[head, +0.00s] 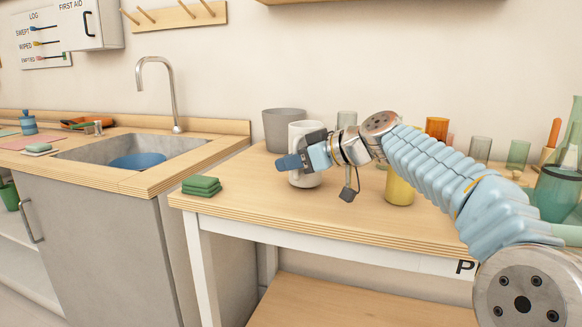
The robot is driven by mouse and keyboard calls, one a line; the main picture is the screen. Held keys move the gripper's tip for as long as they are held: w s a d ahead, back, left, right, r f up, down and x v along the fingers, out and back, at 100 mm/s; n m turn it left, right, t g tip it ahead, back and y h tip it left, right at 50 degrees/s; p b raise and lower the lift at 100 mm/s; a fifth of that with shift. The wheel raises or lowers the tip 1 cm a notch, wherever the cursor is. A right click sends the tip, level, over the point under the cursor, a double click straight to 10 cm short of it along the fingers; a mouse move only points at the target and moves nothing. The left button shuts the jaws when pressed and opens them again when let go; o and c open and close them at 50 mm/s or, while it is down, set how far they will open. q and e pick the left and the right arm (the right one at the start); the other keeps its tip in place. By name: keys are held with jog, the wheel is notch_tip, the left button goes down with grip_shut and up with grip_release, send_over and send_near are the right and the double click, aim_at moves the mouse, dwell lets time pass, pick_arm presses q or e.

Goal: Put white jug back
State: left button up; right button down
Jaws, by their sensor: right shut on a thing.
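The white jug (305,179) is upright at the left part of the wooden table (340,209), in front of a grey tub. My right gripper (299,160) reaches in from the right and is shut on the jug at about mid-height. The gripper hides the jug's middle and part of its right side. I cannot tell whether the jug's base touches the table or is slightly above it. My left gripper is not in view.
The grey tub (283,130) stands close behind the jug. Folded green cloths (201,186) lie at the table's left front. A yellow cup (399,190) and several glasses stand to the right, near my arm. A sink (160,148) is at left.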

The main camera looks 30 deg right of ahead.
jog(key=shift+f, duration=0.3)
jog(key=shift+f, duration=0.15)
jog(key=c, duration=1.1)
grip_release()
jog(key=shift+s+r, duration=0.15)
jog(key=shift+r, duration=0.1)
jog(key=b+v, duration=0.1)
jog(key=v, duration=1)
jog(key=shift+s+d+r, duration=0.15)
jog(key=shift+s+d, duration=0.05)
jog(key=shift+s, duration=0.05)
